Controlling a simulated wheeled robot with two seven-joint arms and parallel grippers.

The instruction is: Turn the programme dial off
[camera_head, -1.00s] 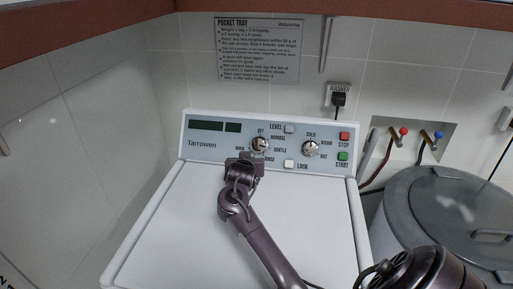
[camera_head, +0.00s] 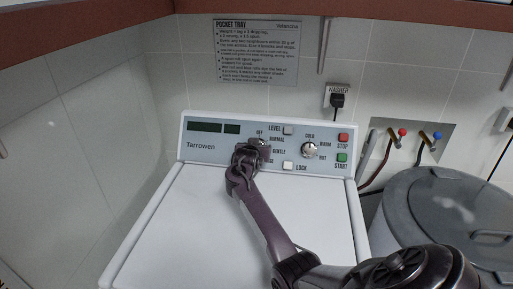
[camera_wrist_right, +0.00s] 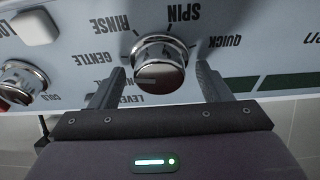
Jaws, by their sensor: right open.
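The programme dial (camera_head: 263,142) is a round chrome knob on the washer's panel, partly hidden by my right gripper in the head view. In the right wrist view the dial (camera_wrist_right: 160,62) shows upside down, ringed by the words QUICK, SPIN, RINSE and GENTLE; I cannot tell where it points. My right gripper (camera_head: 256,150) is open, with one finger on each side of the dial in the wrist view (camera_wrist_right: 157,82). Gaps show beside the knob, and I see no clear contact. My left gripper is not in view.
A second chrome dial (camera_head: 309,150) sits to the right, with LEVEL (camera_head: 288,130) and LOCK (camera_head: 288,165) buttons between. Red STOP (camera_head: 343,138) and green START (camera_head: 342,157) buttons are at the panel's right end. A lidded grey bin (camera_head: 450,205) stands right of the washer.

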